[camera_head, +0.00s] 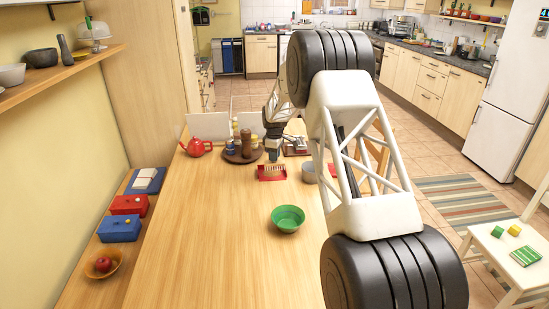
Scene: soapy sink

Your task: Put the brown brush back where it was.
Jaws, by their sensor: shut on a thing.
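My gripper (273,158) points down near the far end of the wooden table. It is shut on a small brown thing (273,168), which looks like the brown brush. The brush is at or just above a small red tray (262,178). I cannot tell whether it touches the tray's floor. The gripper hides the brush's upper part.
A round wooden tray (232,158) with jars stands close left of my gripper, with a red teapot (196,147) beyond. A grey bowl (309,173) is close on the right. A green bowl (288,219) stands nearer. The table's left and front are clear.

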